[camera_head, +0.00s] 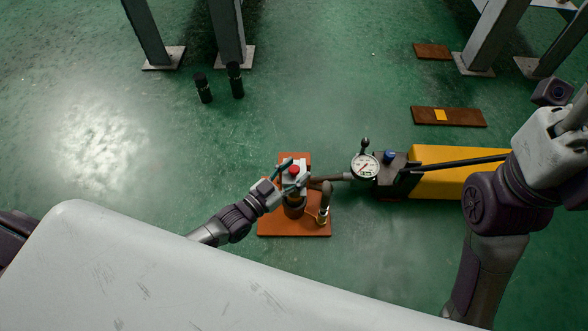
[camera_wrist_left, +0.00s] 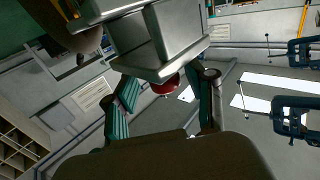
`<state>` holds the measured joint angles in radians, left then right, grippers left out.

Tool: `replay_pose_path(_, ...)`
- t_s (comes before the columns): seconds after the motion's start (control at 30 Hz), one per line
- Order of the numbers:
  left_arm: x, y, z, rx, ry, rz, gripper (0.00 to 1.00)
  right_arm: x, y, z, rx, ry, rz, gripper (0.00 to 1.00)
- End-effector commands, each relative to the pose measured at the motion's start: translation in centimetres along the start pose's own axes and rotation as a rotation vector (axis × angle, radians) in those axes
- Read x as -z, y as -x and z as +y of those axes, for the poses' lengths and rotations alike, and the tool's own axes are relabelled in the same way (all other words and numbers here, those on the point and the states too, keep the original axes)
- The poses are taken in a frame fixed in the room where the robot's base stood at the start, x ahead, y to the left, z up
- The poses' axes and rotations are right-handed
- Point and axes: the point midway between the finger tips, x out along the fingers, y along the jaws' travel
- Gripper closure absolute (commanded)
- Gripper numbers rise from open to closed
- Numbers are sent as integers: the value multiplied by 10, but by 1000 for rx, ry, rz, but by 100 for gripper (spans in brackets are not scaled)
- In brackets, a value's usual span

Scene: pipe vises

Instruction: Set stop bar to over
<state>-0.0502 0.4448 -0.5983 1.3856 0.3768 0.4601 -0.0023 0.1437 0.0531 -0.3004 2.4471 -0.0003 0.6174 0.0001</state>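A small press-like tool (camera_head: 294,203) stands on an orange base plate (camera_head: 268,226), with a grey metal head and a red knob (camera_head: 295,169) on top. My left gripper (camera_head: 288,176) is at the head, close around the knob. In the left wrist view the two teal-padded fingers (camera_wrist_left: 166,95) are spread apart. The red knob (camera_wrist_left: 166,86) shows between them, below a grey metal block (camera_wrist_left: 170,38). I cannot tell whether the fingers touch it. I cannot make out which part is the stop bar. My right arm is at the right edge; its fingers are not visible.
A yellow pump (camera_head: 440,185) with a round gauge (camera_head: 365,166) and a long black lever (camera_head: 460,161) lies right of the plate, joined by a hose. Two dark cylinders (camera_head: 236,80) stand behind. Brown boards (camera_head: 465,118) lie back right. Green floor is clear on the left.

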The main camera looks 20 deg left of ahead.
Motion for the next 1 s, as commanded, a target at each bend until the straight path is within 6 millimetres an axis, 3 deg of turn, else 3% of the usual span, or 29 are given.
replay_pose_path(0.27,-1,7,-1,2,0,-2,45,0,-1,0,0,1,2,60)
replay_pose_path(0.7,-1,93,0,1,1,-3,45,0,0,0,0,0,1,60)
replay_pose_path(1.0,0,120,0,1,0,0,45,0,0,0,0,0,1,60)
